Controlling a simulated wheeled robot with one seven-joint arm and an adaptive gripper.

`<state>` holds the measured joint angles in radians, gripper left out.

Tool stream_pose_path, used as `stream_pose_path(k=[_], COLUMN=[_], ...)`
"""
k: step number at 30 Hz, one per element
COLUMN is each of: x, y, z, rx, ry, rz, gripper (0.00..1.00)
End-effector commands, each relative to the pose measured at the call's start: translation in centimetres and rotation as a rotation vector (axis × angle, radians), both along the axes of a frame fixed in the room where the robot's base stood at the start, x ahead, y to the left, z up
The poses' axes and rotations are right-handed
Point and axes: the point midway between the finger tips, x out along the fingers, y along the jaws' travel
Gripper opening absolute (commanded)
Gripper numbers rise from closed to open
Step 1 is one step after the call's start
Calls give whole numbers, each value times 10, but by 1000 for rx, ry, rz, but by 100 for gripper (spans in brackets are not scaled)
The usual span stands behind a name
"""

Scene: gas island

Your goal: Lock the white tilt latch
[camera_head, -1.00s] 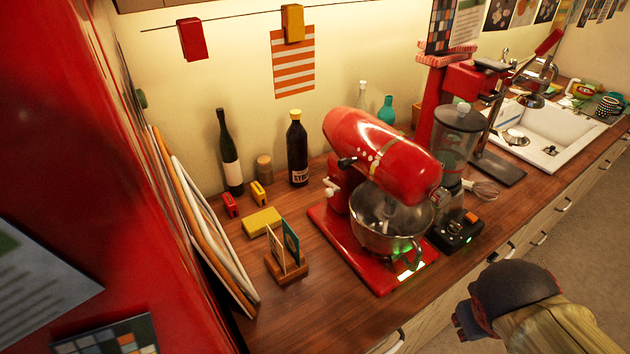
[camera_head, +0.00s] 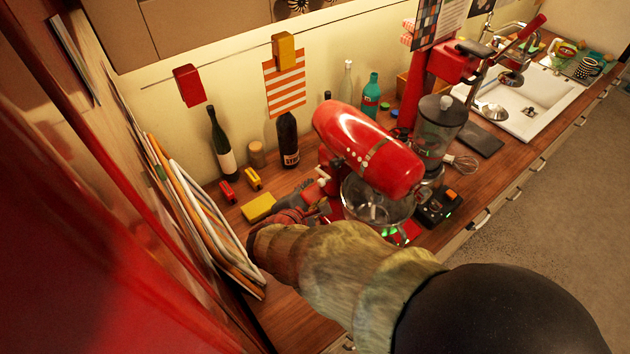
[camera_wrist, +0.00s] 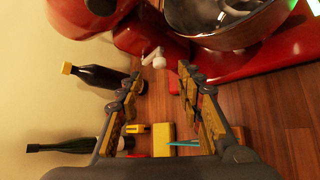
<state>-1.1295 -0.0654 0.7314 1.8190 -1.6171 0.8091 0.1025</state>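The red stand mixer (camera_head: 372,150) stands on the wooden counter with its head tilted above the steel bowl (camera_head: 385,203). The white tilt latch (camera_wrist: 154,57) sticks out from the mixer's side in the wrist view; a small white part also shows at the mixer's side in the head view (camera_head: 322,172). My gripper (camera_wrist: 160,76) is open and empty, its two fingers spread. The latch lies just beyond the fingertips, roughly between them, and I see no contact.
A dark bottle (camera_head: 287,142), a green bottle (camera_head: 221,145) and a yellow block (camera_head: 258,207) stand left of the mixer. Boards (camera_head: 205,215) lean at the left. A blender (camera_head: 435,130) stands behind the mixer, with the sink (camera_head: 540,98) farther right.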

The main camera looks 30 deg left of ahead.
Motion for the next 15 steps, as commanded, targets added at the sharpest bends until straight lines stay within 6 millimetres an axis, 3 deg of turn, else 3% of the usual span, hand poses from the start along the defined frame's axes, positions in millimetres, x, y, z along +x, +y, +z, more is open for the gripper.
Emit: stream_pose_path(k=[15], x=[58], y=[5], z=[-37], rx=[-1], ry=[1], rz=[-3], gripper=[37])
